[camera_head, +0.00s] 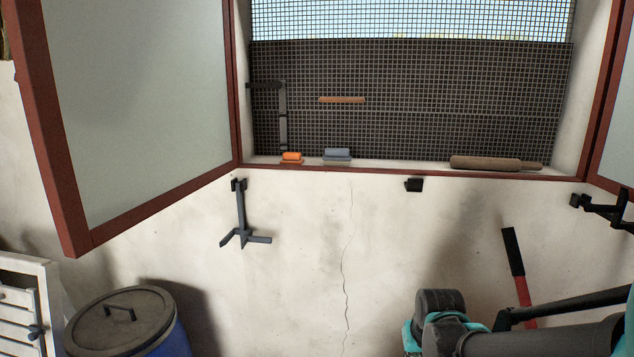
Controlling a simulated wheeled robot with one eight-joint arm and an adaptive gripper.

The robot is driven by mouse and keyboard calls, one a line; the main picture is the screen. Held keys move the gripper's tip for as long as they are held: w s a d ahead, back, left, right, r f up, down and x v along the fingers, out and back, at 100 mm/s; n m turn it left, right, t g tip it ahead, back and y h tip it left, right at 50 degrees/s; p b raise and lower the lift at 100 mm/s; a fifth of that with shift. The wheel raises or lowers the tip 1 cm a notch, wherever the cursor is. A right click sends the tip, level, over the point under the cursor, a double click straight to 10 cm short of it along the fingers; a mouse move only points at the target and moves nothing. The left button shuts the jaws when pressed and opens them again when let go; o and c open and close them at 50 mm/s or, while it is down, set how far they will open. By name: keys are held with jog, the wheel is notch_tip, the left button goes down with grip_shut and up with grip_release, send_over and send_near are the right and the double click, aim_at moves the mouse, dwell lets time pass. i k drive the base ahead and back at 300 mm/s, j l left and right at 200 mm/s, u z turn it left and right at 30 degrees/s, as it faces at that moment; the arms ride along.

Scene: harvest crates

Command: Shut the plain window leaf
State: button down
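A window in a white wall has red-brown framed leaves with pale frosted panes. The left leaf (145,95) stands open, swung out from the left side of the opening. Its pane and visible frame carry no fitting, so it looks like the plain one. The right leaf (618,130) also stands open, and only a strip of it shows at the right edge. A black fitting (602,207) shows by its lower end; I cannot tell what it is attached to. Part of my arm shows at the bottom right, but I cannot make out my gripper.
The sill (390,169) holds an orange block (291,156), a grey block (337,154) and a wooden roller (490,163). A dark mesh (420,110) fills the opening. A lidded blue barrel (172,343) and a white slatted crate (18,305) stand below the left leaf.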

aim_at(129, 107)
jog(key=j, duration=1)
jog(key=k+j+z, duration=0.1)
jog(key=j, duration=1.85)
jog(key=k+z, duration=0.05)
